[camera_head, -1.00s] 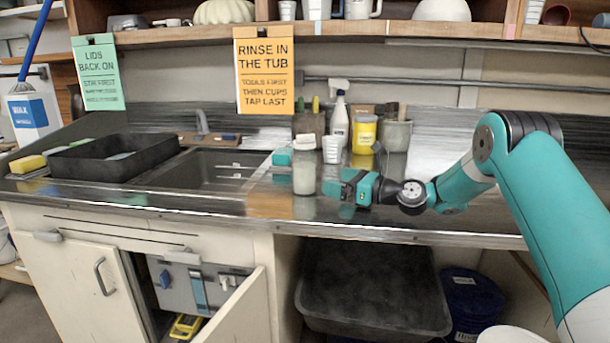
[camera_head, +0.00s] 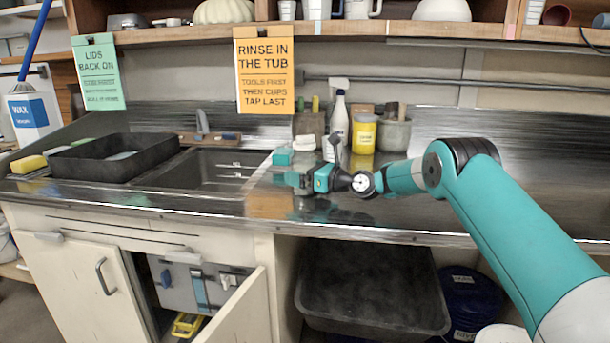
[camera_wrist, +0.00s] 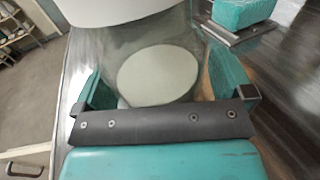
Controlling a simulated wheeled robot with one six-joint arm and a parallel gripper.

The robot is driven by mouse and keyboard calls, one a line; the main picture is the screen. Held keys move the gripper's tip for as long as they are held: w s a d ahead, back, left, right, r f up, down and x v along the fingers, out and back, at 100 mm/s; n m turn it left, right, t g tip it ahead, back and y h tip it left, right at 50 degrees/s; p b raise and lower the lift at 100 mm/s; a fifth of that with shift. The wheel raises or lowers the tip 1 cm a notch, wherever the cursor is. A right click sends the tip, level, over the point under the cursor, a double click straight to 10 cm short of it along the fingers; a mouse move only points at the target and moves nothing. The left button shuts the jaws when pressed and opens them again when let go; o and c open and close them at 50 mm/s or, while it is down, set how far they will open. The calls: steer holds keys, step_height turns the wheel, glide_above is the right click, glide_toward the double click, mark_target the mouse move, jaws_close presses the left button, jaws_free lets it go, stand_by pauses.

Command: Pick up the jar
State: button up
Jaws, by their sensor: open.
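The jar is a clear glass vessel with pale contents (camera_wrist: 158,75) and a white lid (camera_wrist: 120,10). It stands on the steel counter near the front edge. In the head view the white lid (camera_head: 305,143) shows, while my gripper (camera_head: 294,180) covers much of the lower body. In the wrist view the jar's body lies between the two teal fingers of my gripper (camera_wrist: 162,80). The fingers are open on either side of the glass. I cannot tell whether either finger touches it.
A teal block (camera_head: 282,157) sits close to the jar. A white spray bottle (camera_head: 340,118), a yellow tub (camera_head: 363,134) and a grey pot (camera_head: 394,135) stand behind. The sink (camera_head: 207,167) is at left. The counter's right side is mostly clear.

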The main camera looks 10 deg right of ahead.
steer(key=shift+c, duration=0.3)
steer(key=c, duration=1.1)
steer(key=shift+c, duration=0.7)
steer(key=shift+r, duration=0.15)
